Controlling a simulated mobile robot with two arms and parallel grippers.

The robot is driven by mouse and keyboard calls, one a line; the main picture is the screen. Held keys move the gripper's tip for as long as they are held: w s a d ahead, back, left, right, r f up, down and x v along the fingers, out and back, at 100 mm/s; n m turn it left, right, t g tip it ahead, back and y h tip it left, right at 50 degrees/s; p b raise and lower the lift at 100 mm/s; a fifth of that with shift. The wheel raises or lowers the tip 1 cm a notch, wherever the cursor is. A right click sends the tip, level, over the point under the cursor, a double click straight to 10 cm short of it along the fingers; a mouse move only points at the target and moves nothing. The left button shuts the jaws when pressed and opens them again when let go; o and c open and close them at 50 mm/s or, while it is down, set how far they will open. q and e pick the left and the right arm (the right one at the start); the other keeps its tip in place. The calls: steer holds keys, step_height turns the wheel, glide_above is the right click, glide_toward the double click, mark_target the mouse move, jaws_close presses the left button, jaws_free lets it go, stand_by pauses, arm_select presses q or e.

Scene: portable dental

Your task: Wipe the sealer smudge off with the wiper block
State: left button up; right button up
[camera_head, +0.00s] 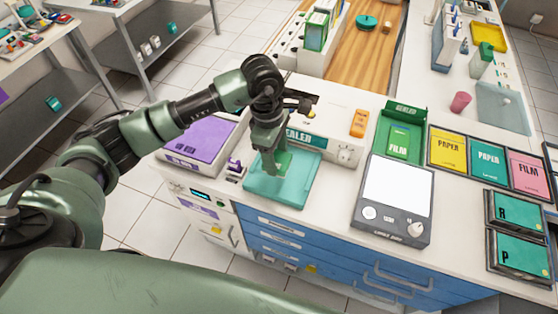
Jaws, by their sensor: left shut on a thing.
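My left gripper (270,168) points down over a teal tray or plate (298,190) in front of the sealer (330,149). It is shut on a small green block (284,160), which I take for the wiper block. The block is low over the teal surface, and I cannot tell if it touches it. The fingers partly hide the block and the surface under it. I cannot make out a smudge. My right gripper is not in view.
A purple-topped box (202,138) stands left of the sealer. An orange item (359,123) lies behind.

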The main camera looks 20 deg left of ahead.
arm_select(q)
steer(key=shift+r+p, duration=0.65)
steer(key=shift+r, duration=1.35)
